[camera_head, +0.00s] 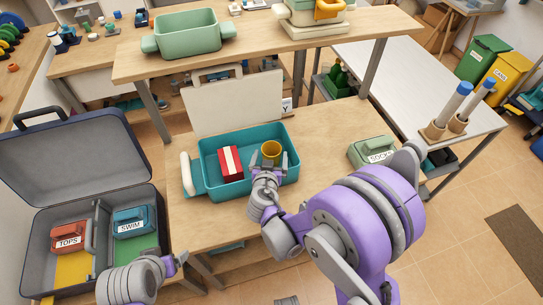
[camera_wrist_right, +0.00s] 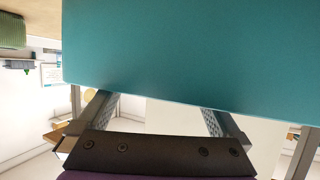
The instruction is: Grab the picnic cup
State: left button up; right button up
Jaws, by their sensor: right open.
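The yellow cup (camera_head: 271,151), which I take to be the picnic cup, stands upright in the right part of a teal basket (camera_head: 210,155) on the wooden table. My right gripper (camera_head: 271,163) is open at the cup's near side, with its fingers spread. I cannot tell whether they touch it. In the right wrist view, a teal surface, likely the basket (camera_wrist_right: 190,55), fills the upper part above the spread right gripper (camera_wrist_right: 157,108); the cup does not show there. My left gripper (camera_head: 182,261) is low at the left, partly seen, away from the basket.
A red box with a white stripe (camera_head: 230,162) lies left of the cup in the basket. A cream panel (camera_head: 235,105) stands behind it. A green labelled case (camera_head: 372,151) sits right on the table. An open suitcase (camera_head: 75,160) stands at left. A shelf (camera_head: 270,45) rises behind.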

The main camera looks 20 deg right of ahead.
jog(key=shift+x, duration=1.2)
jog(key=shift+s, duration=0.1)
jog(key=c, duration=1.2)
jog(key=shift+r, duration=0.15)
